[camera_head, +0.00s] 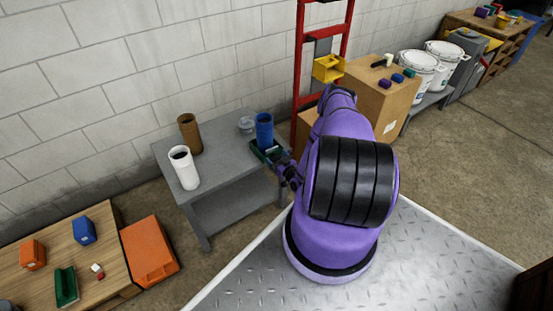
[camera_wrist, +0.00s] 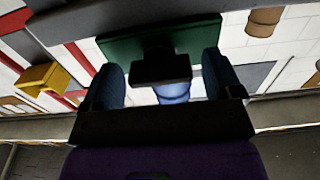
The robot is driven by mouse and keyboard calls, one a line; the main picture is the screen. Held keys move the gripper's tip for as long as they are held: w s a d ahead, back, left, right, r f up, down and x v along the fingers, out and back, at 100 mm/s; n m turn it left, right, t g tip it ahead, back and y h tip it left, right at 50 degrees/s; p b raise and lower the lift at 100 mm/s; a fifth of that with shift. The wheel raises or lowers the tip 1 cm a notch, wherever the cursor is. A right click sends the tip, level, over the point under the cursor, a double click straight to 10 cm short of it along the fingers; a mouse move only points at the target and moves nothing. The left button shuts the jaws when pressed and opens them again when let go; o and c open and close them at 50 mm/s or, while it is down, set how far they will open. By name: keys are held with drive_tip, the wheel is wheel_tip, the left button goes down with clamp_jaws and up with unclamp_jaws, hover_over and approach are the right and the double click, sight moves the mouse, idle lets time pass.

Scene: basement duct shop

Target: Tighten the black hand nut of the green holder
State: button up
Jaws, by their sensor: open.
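The green holder (camera_head: 258,152) sits at the right end of the grey table, with a blue cylinder (camera_head: 265,130) standing in or at it. In the wrist view the green holder (camera_wrist: 120,49) spans the top middle, and part of the blue cylinder (camera_wrist: 173,93) shows below it. The black hand nut (camera_wrist: 160,69) looks like a dark bar in front of the holder. My gripper (camera_head: 280,163) is at the holder's near right side. Its two fingers are open, one on each side of the nut, with visible gaps. The nut is hidden in the head view.
A red ladder (camera_head: 299,70) with a yellow bin (camera_head: 328,68) stands behind my arm. A wooden table (camera_head: 100,235) is at lower left.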

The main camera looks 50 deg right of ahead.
drive_tip(key=shift+w, duration=0.25)
drive_tip(key=c, duration=0.9)
